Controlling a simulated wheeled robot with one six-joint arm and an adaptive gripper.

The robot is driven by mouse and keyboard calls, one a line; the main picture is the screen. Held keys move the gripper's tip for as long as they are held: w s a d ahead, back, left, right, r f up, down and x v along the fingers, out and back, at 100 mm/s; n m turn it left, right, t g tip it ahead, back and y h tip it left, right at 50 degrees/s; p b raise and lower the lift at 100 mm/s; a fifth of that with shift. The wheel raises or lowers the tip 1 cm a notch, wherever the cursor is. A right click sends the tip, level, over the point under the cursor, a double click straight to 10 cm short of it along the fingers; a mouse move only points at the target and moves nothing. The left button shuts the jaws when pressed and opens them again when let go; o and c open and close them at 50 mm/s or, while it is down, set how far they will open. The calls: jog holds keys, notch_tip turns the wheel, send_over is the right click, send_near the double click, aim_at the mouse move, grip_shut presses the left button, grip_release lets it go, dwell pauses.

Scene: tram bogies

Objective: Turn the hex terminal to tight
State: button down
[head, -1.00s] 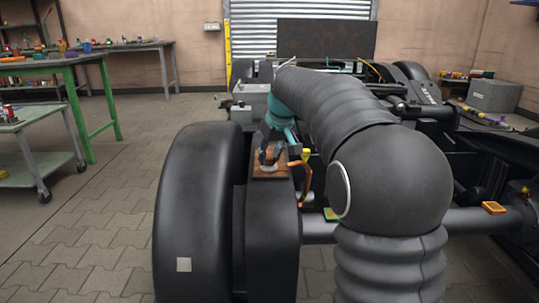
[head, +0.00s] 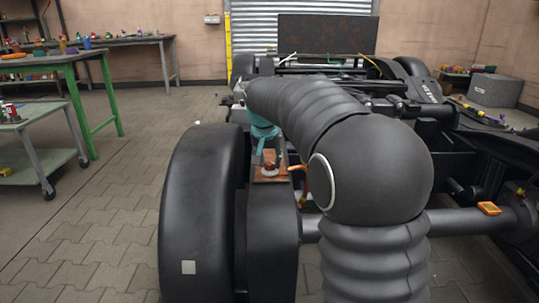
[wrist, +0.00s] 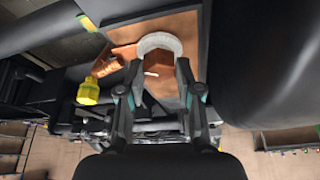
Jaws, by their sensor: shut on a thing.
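The hex terminal (wrist: 160,66) is a copper-brown block with a pale ring (wrist: 161,43) around its base, seen in the wrist view. It stands on a copper-coloured plate (wrist: 126,34). My gripper (wrist: 157,78) is shut on the terminal, with one dark finger on each side. In the head view the terminal (head: 268,157) rises from the plate (head: 257,177) on top of the black housing beside the wheel. My gripper (head: 268,150) is there too, partly hidden behind the terminal and my arm. A white mark shows near the terminal in the wrist view.
A yellow fitting (wrist: 88,91) and an orange coiled part (wrist: 107,68) lie close to the plate. An orange cable (head: 302,180) bends beside the housing. The large black wheel (head: 200,210) stands left of it. Open paved floor lies farther left.

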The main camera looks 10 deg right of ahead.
jog(key=m+p, duration=0.1)
jog(key=m, duration=0.2)
jog(key=m+g+h+p, duration=0.1)
jog(key=m, duration=0.1)
jog(key=shift+w+a+r+m+h, duration=0.1)
jog(key=shift+m+h, duration=0.2)
jog(key=shift+m, duration=0.1)
jog(key=m+g+p, duration=0.1)
jog(key=m, duration=0.1)
jog(key=m+g+h+p, duration=0.1)
jog(key=m, duration=0.2)
jog(key=shift+w+p, duration=0.1)
jog(key=shift+p, duration=0.2)
jog(key=shift+m, duration=0.3)
jog(key=c, duration=0.8)
grip_release()
jog(key=shift+o, duration=0.2)
jog(key=w+v, duration=0.1)
jog(key=v, duration=1)
jog(key=shift+s+a+r, duration=0.3)
jog(key=shift+s+r, duration=0.05)
jog(key=shift+r, duration=0.05)
jog(key=shift+s, duration=0.1)
